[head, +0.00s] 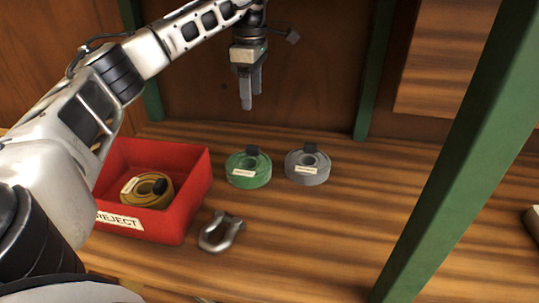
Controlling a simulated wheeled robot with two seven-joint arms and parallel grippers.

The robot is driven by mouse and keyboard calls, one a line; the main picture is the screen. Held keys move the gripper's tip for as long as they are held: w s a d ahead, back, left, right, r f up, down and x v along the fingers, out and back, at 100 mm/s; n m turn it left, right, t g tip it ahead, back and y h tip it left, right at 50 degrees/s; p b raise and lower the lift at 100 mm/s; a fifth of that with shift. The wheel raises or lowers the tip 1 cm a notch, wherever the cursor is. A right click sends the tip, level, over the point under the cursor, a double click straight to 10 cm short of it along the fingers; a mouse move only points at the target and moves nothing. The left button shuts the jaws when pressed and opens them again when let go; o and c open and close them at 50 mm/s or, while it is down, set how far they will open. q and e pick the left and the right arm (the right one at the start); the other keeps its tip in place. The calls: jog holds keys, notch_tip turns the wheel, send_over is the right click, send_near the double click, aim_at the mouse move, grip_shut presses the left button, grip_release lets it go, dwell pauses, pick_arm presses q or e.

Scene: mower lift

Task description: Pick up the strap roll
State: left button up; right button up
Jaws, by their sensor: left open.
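A green strap roll (248,170) with a pale label and a dark buckle lies flat on the wooden shelf. A grey strap roll (307,168) lies just to its right, also flat with a label. A yellow-brown strap roll (146,190) lies inside the red reject bin (150,225). My left gripper (248,103) points down above and behind the green roll. It is open and empty; its fingers overlap from this angle. My right gripper is not in view.
A metal shackle (221,232) lies right of the bin, in front of the green roll. A green post (465,150) crosses the right side. The shelf (330,225) is clear in front of the grey roll. A wooden back wall (310,60) stands behind.

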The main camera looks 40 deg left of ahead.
pick_arm(q)
send_near(253, 146)
jog(key=shift+a+f, duration=0.4)
notch_tip(253, 146, down, 4)
jog(key=shift+b, duration=0.3)
jog(key=shift+d+f, duration=0.1)
jog(key=shift+f, duration=0.4)
jog(key=f, duration=0.5)
jog(key=shift+s+d, duration=0.1)
jog(key=shift+d, duration=0.15)
jog(key=shift+r, duration=0.1)
jog(key=c, duration=1.3)
notch_tip(253, 146, up, 10)
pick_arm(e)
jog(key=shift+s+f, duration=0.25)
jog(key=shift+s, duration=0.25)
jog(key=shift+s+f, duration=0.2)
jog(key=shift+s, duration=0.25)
